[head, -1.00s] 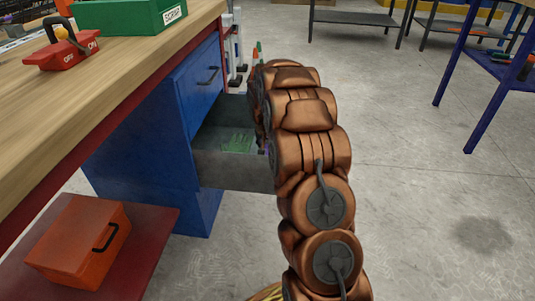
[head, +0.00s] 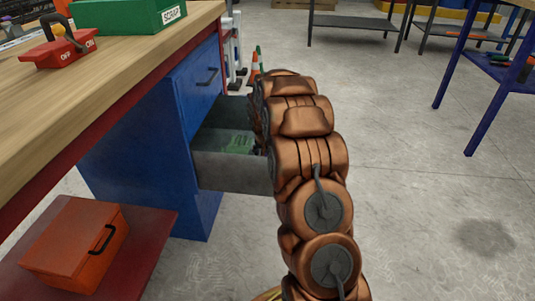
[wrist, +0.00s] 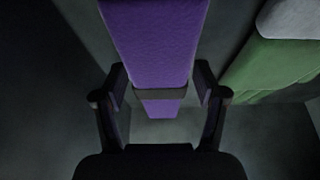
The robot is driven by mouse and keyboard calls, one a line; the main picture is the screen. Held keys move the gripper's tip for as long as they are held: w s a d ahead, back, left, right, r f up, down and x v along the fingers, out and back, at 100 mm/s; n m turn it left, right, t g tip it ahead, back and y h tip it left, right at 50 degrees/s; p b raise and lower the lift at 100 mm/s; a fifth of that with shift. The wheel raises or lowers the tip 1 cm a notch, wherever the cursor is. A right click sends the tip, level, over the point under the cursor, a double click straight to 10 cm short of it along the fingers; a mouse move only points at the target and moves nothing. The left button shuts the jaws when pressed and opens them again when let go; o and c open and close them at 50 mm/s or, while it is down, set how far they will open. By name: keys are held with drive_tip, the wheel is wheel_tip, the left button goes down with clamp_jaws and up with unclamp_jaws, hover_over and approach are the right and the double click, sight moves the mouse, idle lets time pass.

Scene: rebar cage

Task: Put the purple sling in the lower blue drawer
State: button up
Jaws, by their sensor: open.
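The purple sling (wrist: 155,45) shows in the wrist view as a long flat strip with a dark band across it. My gripper (wrist: 160,85) is open, with one finger on each side of the strip; I cannot tell whether either finger touches it. The strip appears to lie within the grey drawer interior (wrist: 45,85). In the head view the lower drawer (head: 230,172) of the blue cabinet is pulled out. My arm covers its right end and hides both the gripper and the sling there.
A green item (head: 238,145) lies in the drawer, and it shows right of the sling in the wrist view (wrist: 270,70). The upper blue drawer (head: 196,88) is shut. The wooden bench (head: 100,75) overhangs at left. An orange toolbox (head: 75,240) sits on a low red shelf.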

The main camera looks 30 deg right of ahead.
drive_tip(key=shift+r, duration=0.1)
drive_tip(key=p+v, duration=0.5)
drive_tip(key=v, duration=0.7)
drive_tip(key=shift+p, duration=0.3)
